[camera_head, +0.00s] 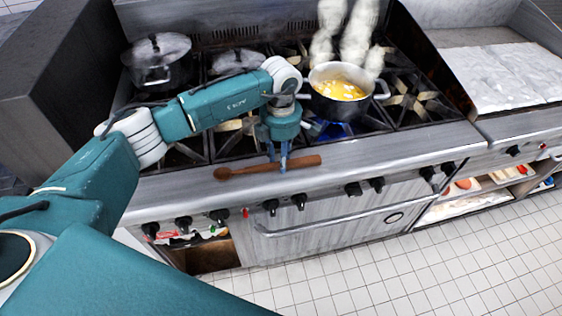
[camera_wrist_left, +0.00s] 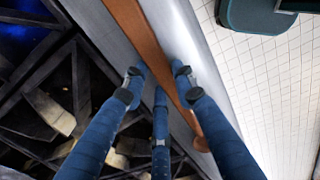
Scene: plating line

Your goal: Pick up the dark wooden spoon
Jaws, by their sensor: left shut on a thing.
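The dark wooden spoon (camera_head: 267,167) lies lengthwise along the front edge of the stove in the head view, its bowl to the left and its thick handle end to the right. My left gripper (camera_head: 279,168) points down over the spoon's middle, with its fingers around the shaft. In the left wrist view, the spoon (camera_wrist_left: 141,40) runs between the blue fingers of my left gripper (camera_wrist_left: 160,85), which are closed on it. Part of the shaft is hidden by the fingers. I cannot tell whether the spoon is clear of the stove's surface. My right gripper is not in view.
A steaming pot (camera_head: 340,107) of yellow food stands on a lit burner right of my left gripper. Lidded pots (camera_head: 158,62) stand at the back left. Stove knobs (camera_head: 271,206) and an oven handle (camera_head: 345,222) are below the front edge. The tiled floor (camera_head: 470,262) is clear.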

